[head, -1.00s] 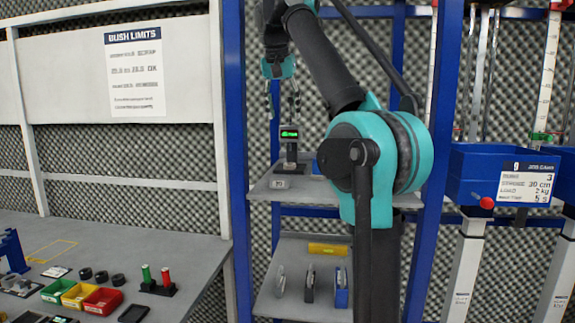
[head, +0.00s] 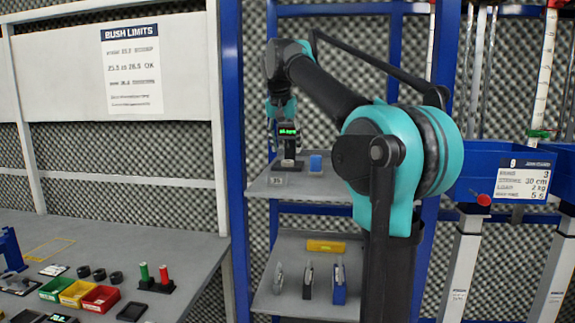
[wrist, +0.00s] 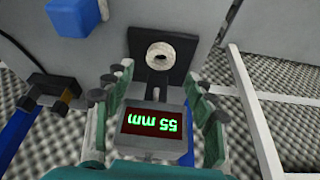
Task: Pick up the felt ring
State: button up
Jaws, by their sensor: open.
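The felt ring (wrist: 159,55) is a small cream ring with a dark hole, in the upper middle of the wrist view. It appears to rest on the dark plate of a gauge (wrist: 153,122) with a lit readout, upside down there, of 55 mm. My gripper (wrist: 158,88) is open, with one finger on each side of the gauge and the ring beyond, between the finger lines. Nothing is between the fingers' pads that I can see held. In the head view my gripper (head: 282,122) is at the gauge (head: 288,143) on the upper shelf; the ring cannot be made out there.
A blue block (head: 315,163) stands on the upper shelf (head: 300,185), right of the gauge. Blue rack posts (head: 233,150) flank the shelf. A lower shelf holds a yellow level (head: 326,246) and several upright tools. A grey bench (head: 190,255) with coloured bins is at left.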

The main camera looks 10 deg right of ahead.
aim_at(287, 163)
jog(key=x, duration=0.4)
jog(key=shift+w+d+f, duration=0.1)
jog(key=shift+f, duration=0.15)
jog(key=c, duration=1)
